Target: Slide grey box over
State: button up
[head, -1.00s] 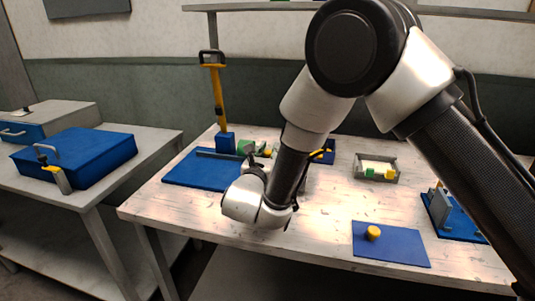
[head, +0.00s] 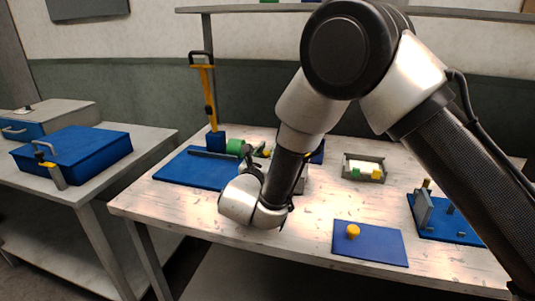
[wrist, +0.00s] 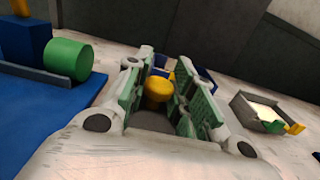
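A grey open tray-like box (head: 377,159) with pale contents and green and yellow pieces sits on the worn table, right of my forearm. It also shows at the right in the wrist view (wrist: 243,110), apart from my fingers. My gripper (wrist: 164,95) is open, its green-padded fingers spread. A yellow knob (wrist: 158,88) shows in the gap between them, with a dark blue box (wrist: 205,74) behind. I cannot tell whether the fingers touch the knob. In the head view my arm hides most of the gripper and the blue box.
A blue board (head: 185,173) with a yellow-handled upright tool (head: 208,95) and a green cylinder (wrist: 68,58) lies left. A blue plate (head: 375,248) with a yellow knob lies front right, a blue fixture (head: 450,228) right. A side table holds a blue case (head: 75,150).

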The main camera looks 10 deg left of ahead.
jog(key=o, duration=0.5)
jog(key=shift+c, duration=0.2)
jog(key=s, duration=1.2)
jog(key=shift+a, duration=0.1)
